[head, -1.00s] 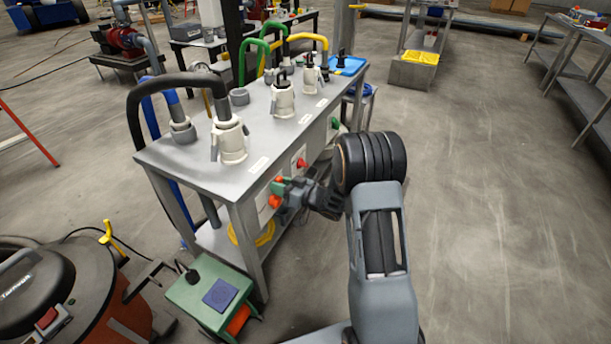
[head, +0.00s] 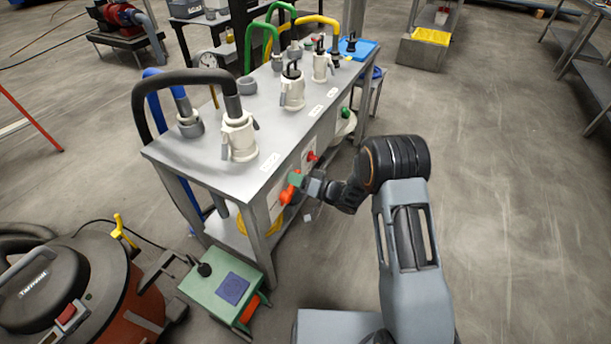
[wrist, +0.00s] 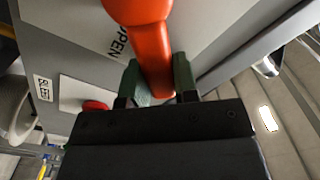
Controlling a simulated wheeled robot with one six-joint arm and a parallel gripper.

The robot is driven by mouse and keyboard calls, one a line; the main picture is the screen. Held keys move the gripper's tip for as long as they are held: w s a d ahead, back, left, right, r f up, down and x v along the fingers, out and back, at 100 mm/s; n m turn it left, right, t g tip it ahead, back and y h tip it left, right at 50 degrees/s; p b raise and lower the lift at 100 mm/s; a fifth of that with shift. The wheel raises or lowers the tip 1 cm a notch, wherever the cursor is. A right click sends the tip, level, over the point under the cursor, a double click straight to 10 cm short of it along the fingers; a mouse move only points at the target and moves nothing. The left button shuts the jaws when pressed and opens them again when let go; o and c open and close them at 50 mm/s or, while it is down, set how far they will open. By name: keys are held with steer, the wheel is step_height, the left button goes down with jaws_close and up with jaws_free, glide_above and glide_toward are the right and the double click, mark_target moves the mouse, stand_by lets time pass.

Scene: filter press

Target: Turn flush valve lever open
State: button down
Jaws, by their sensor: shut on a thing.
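The orange lever (wrist: 152,45) fills the top middle of the wrist view, on a grey panel marked "OPEN". My gripper (wrist: 157,85) has its green fingers on either side of the lever's lower end, shut on it. In the head view the orange lever (head: 289,190) sits on the near end of the table's front side, and my gripper (head: 296,180) reaches it from the right. The lever's contact with the fingers is partly hidden there.
A metal table (head: 190,155) carries white fittings (head: 239,138) and hoses. A red knob (head: 311,156) and a green knob (head: 345,112) lie farther along its side. A green box (head: 225,290) and a vacuum (head: 65,290) stand at lower left. Floor to the right is clear.

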stand_by(0.4)
steer(key=c, duration=0.9)
jaws_free()
steer(key=shift+d, duration=0.1)
steer(key=p+v, duration=0.2)
steer(key=v, duration=1.1)
steer(key=shift+s+d, duration=0.15)
steer(key=shift+d, duration=0.1)
